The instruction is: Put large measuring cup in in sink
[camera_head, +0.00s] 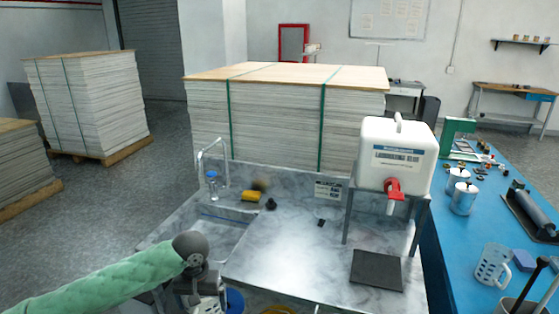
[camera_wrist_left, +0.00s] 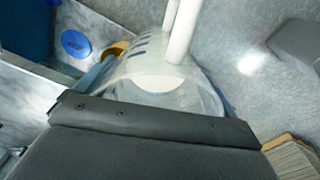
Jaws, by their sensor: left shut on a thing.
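My left gripper (camera_head: 203,292) is at the bottom of the head view, in front of the marble counter's near edge. In the left wrist view, the gripper (camera_wrist_left: 150,122) is shut on a clear measuring cup (camera_wrist_left: 135,75) with blue marks and a pale handle (camera_wrist_left: 183,30). The cup's lower part is hidden behind the dark gripper. In the head view the held cup is mostly hidden by the gripper and the frame edge. The sink (camera_head: 222,238) is a basin in the left part of the counter, just beyond the gripper. My right gripper is not in view.
A white water tank (camera_head: 397,150) sits on a stand at the right. A dark mat (camera_head: 377,270) lies below its tap. Another measuring cup (camera_head: 490,265) stands on the blue table.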

